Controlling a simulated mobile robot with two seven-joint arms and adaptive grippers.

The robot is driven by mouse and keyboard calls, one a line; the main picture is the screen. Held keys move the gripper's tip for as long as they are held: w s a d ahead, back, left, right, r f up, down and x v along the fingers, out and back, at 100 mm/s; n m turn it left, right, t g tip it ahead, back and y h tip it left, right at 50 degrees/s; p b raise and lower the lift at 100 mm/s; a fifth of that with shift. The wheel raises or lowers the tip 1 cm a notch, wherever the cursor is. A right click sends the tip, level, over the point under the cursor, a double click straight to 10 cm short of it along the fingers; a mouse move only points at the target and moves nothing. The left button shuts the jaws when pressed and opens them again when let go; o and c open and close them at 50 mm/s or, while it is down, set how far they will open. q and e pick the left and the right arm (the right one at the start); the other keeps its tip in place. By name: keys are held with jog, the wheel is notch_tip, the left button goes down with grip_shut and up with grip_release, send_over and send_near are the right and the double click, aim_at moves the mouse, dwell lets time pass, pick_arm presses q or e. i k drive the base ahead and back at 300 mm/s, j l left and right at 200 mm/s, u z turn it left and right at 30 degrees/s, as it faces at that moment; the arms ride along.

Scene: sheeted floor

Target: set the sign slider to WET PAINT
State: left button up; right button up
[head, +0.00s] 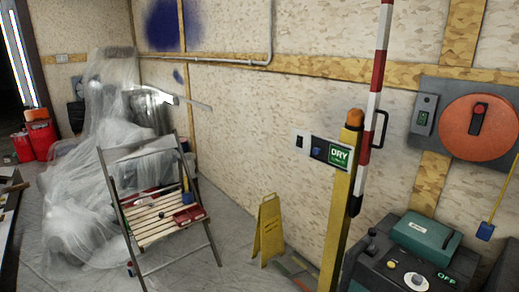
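The sign slider (328,153) is a small dark plate on the wall side of a yellow post. Its right part shows a green field reading DRY (339,156) with smaller unreadable text below. A blue knob-like spot (316,151) sits on its left part. The words WET PAINT are not legible anywhere on it. Neither of my grippers is in view.
The yellow post (343,200) and a striped red-white pole (376,90) stand beside the sign. A dark console (378,272) fills the lower right. A yellow floor sign (268,232), slatted folding chair (160,216) and plastic-draped heap (75,225) stand left.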

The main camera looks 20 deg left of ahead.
aim_at(320, 149)
jog(key=i+j+z, duration=0.1)
jog(key=z, duration=0.2)
jog(key=i+j+z, duration=0.1)
jog(key=z, duration=0.2)
jog(key=i+j+z, duration=0.25)
jog(key=i+j, duration=0.25)
jog(key=j, duration=0.15)
jog(key=i+j+z, duration=0.15)
jog(key=j, duration=0.25)
jog(key=i+j, duration=0.25)
jog(key=j, duration=0.15)
jog(key=i+j, duration=0.5)
jog(key=j, duration=0.25)
jog(key=i+j+z, duration=0.1)
jog(key=i+j, duration=0.15)
jog(key=j, duration=0.15)
